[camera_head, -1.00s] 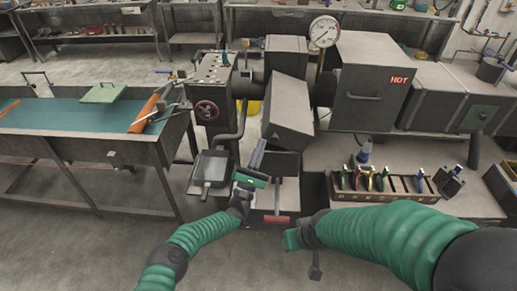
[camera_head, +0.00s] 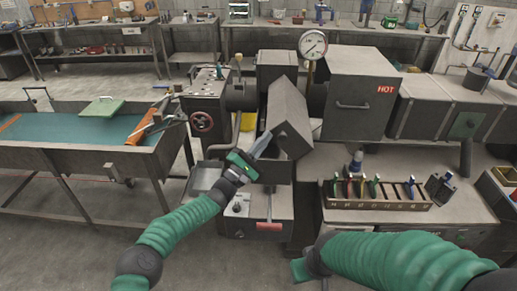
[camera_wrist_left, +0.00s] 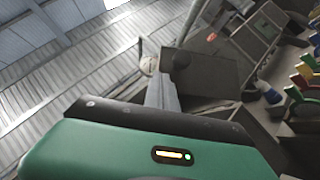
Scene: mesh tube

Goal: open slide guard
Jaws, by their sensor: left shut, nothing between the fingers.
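The slide guard appears to be the tilted grey box-shaped cover (camera_head: 290,115) in the middle of the machine. A dark grey panel, probably the same cover, shows beyond the fingers in the wrist view (camera_wrist_left: 205,78). My left gripper (camera_head: 264,143) points up and right at the cover's lower left edge. Its grey fingers (camera_wrist_left: 163,92) are shut and empty. I cannot tell whether they touch the cover. My right gripper (camera_head: 302,270) is low in the head view, left of its green arm. Its fingers are not clear.
A red handle (camera_head: 268,227) sits low on the machine front, below my left gripper. A rack of coloured tools (camera_head: 378,203) stands right. A teal-topped table (camera_head: 70,127) is at left.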

